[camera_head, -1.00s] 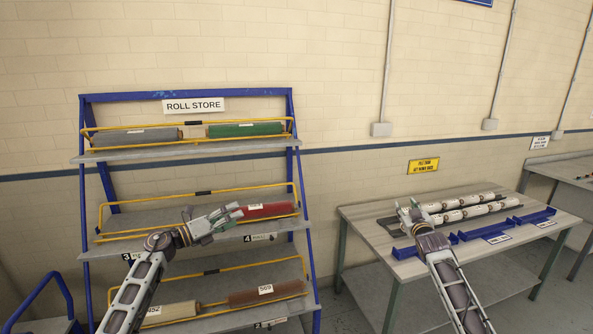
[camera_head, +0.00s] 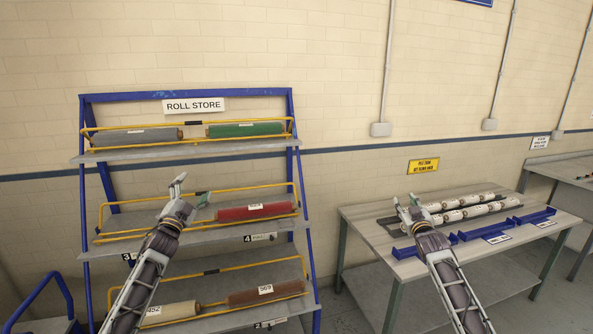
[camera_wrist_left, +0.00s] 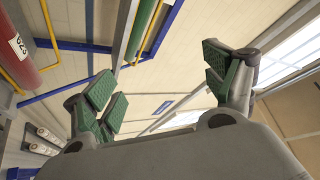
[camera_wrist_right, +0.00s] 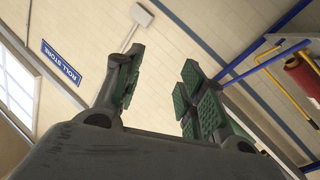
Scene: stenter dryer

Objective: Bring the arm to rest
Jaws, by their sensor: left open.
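My left gripper (camera_head: 191,190) is in front of the middle shelf of the roll store rack, pointing upward. Its green-padded fingers are wide apart with nothing between them, as the left wrist view (camera_wrist_left: 165,85) shows. A red roll (camera_head: 255,211) lies on that shelf just right of the gripper, apart from it. My right gripper (camera_head: 406,203) is raised in front of the left part of the worktable in the head view. Its fingers are apart and empty in the right wrist view (camera_wrist_right: 160,88).
The blue-framed rack (camera_head: 86,220) has yellow rails and also holds grey (camera_head: 136,137), green (camera_head: 245,130), beige (camera_head: 172,314) and brown (camera_head: 266,293) rolls. The worktable (camera_head: 365,222) carries white rolls (camera_head: 465,213) and blue holders (camera_head: 487,232).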

